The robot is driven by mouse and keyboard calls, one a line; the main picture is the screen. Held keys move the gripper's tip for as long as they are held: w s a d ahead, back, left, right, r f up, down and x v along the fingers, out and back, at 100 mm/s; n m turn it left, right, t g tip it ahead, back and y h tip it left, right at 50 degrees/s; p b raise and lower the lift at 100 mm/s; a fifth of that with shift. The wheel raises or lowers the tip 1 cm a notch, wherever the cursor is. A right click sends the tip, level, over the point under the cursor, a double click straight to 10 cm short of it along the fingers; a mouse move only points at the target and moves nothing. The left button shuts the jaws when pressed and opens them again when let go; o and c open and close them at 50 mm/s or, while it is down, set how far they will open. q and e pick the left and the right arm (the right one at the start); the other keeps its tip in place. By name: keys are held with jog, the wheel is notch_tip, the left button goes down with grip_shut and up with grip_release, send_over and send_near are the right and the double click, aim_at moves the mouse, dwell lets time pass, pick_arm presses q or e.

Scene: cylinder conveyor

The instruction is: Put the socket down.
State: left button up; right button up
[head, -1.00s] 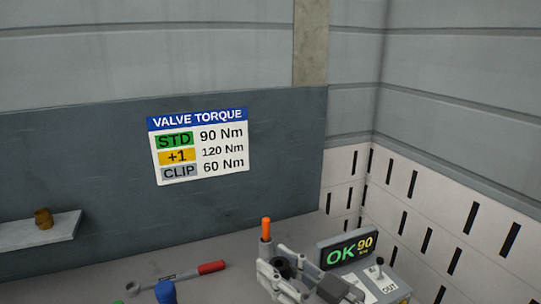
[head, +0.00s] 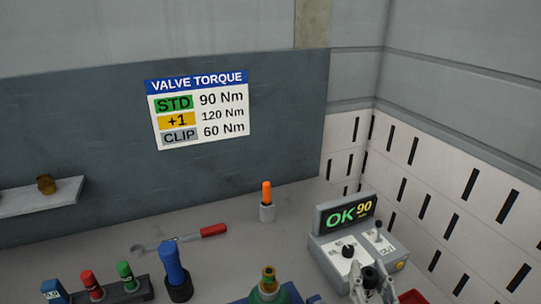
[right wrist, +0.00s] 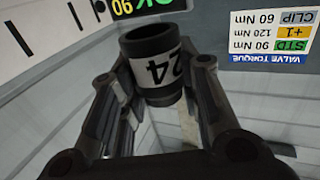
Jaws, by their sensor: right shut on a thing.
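My right gripper (head: 371,280) is at the lower right of the head view, in front of the grey tester box. It is shut on the socket (right wrist: 160,62), a dark hollow cylinder with a white label reading 24, which appears upside down in the right wrist view. The fingers (right wrist: 158,85) sit on both sides of the socket. In the head view the socket (head: 370,273) is a small dark shape between the fingers. Whether anything touches it from below is hidden. My left gripper is not in view.
The tester box (head: 328,247) shows OK 90. A red bin (head: 412,297) is right of my gripper.

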jog(key=w+a+r+n+g+y, duration=0.1)
jog(key=w+a+r+n+y, duration=0.25)
jog(key=a+r+y, duration=0.5)
notch_tip(320, 180, up, 4)
jog(key=n+g+y+p, duration=0.1)
jog(key=n+g+y, duration=0.5)
jog(key=n, duration=0.1)
send_over(270, 271)
notch_tip(270, 271, down, 5)
jog(key=shift+f, duration=0.2)
notch_tip(270, 271, down, 4)
jog(key=shift+r+p, duration=0.1)
jog(key=shift+p, duration=0.75)
jog(key=shift+f, duration=0.2)
jog(key=shift+f, duration=0.1)
